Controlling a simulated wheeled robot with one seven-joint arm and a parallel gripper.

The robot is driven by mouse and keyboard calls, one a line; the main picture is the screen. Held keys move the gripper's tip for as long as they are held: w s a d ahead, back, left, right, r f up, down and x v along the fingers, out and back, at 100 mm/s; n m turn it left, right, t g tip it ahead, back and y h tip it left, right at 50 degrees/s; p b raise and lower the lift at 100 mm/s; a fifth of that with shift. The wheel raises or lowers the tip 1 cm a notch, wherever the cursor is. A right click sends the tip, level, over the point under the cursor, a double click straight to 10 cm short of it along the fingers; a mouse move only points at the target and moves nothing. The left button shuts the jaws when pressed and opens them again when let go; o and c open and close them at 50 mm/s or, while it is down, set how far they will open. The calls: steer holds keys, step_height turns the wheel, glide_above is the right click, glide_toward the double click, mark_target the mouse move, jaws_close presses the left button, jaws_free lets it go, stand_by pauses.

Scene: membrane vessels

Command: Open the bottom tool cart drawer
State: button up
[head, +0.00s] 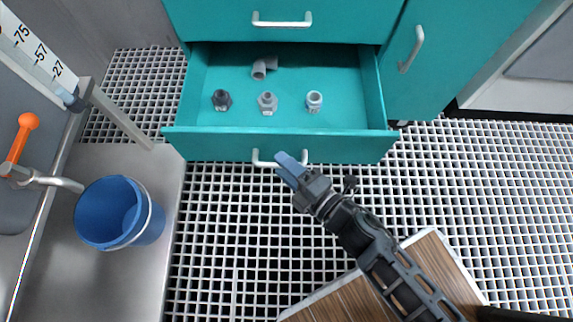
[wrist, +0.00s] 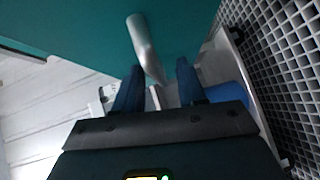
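The teal bottom drawer (head: 220,145) of the tool cart is pulled well out, with its inside showing in the head view. Its pale bar handle (head: 262,161) is on the front face. My gripper (head: 284,160) is at that handle, its blue fingers covering the middle of the bar. In the wrist view the two blue fingers (wrist: 158,75) are spread apart. The handle (wrist: 146,45) runs down from the teal face into the space between them, with a gap on the right side. Whether a finger touches the bar cannot be told.
Several grey and white pipe fittings (head: 267,102) sit in the drawer. The drawer above, with its handle (head: 282,20), is shut. A teal door (head: 440,60) is at right. A blue bucket (head: 105,212) stands at left. A wooden board (head: 340,300) lies below; grating floor (head: 225,230) is clear.

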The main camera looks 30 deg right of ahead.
steer(key=p+v, duration=0.1)
steer(key=v, duration=0.6)
steer(key=shift+s, duration=0.4)
steer(key=shift+d, duration=0.15)
steer(key=shift+r, duration=0.1)
